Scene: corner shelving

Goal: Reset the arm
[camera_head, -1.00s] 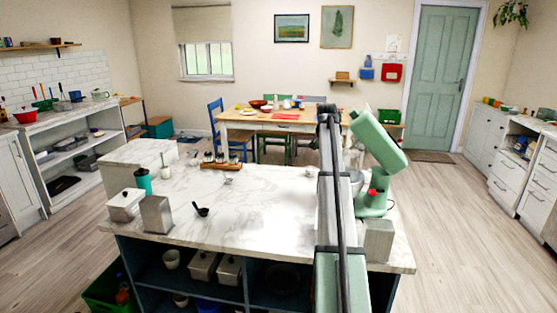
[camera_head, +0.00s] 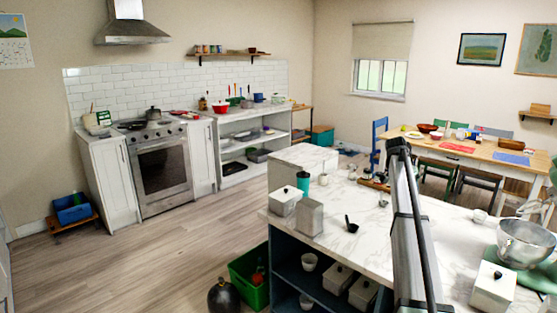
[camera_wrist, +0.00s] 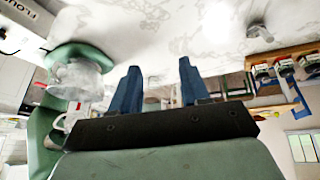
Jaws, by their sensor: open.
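My gripper (camera_wrist: 158,85) shows in the wrist view with its two blue fingers apart. It is open, and nothing is between the fingers. The wrist picture looks upside down, with the marble worktop at the top. My arm rises through the right part of the head view in front of the marble-topped island (camera_head: 335,220). My gripper cannot be made out in the head view.
A green mixer (camera_wrist: 40,135) with a bowl (camera_wrist: 80,75) is left of the fingers. A rack of jars (camera_wrist: 268,78) is at right.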

